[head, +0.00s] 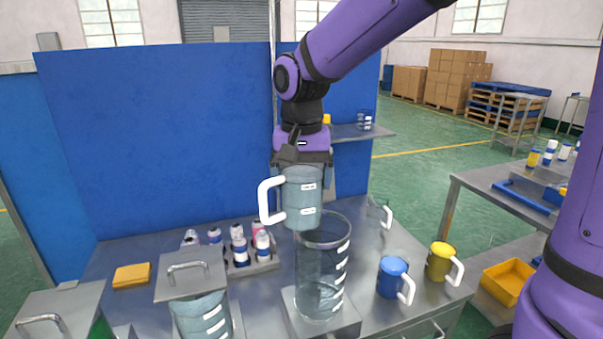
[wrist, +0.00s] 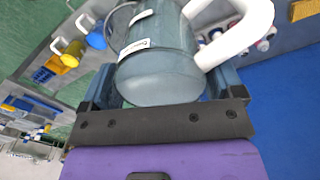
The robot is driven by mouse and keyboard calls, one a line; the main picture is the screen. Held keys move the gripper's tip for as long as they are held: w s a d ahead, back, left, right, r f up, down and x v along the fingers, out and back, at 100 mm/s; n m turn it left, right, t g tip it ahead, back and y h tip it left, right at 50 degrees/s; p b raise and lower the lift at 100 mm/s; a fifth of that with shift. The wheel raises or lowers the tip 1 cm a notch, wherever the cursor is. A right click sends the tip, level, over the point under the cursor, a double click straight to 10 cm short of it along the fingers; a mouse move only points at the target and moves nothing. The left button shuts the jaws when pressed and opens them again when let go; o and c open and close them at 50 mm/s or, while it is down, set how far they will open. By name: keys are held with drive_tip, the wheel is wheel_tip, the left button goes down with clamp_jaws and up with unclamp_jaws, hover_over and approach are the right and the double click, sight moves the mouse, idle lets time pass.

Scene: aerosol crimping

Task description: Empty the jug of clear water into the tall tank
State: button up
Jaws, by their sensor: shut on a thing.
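The jug (head: 302,199) is see-through grey-blue with a white handle and holds clear liquid as far as I can tell. My gripper (head: 302,165) is shut on it and holds it in the air, roughly upright. In the wrist view the jug (wrist: 158,70) sits between the fingers, its white handle to the right. The tall tank (head: 321,275) is a clear open cylinder with white marks, standing on a grey block. The jug's bottom is at the tank's rim, in front of or over its left part; I cannot tell whether they touch.
A lidded vessel (head: 203,316) stands left of the tank. A rack of small bottles (head: 262,265) is behind it. A blue jug (head: 393,277) and a yellow jug (head: 441,262) stand to the right. A clear jug (head: 379,214) is behind right. A blue panel (head: 160,140) closes the back.

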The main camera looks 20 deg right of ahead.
drive_tip(key=shift+f, duration=0.3)
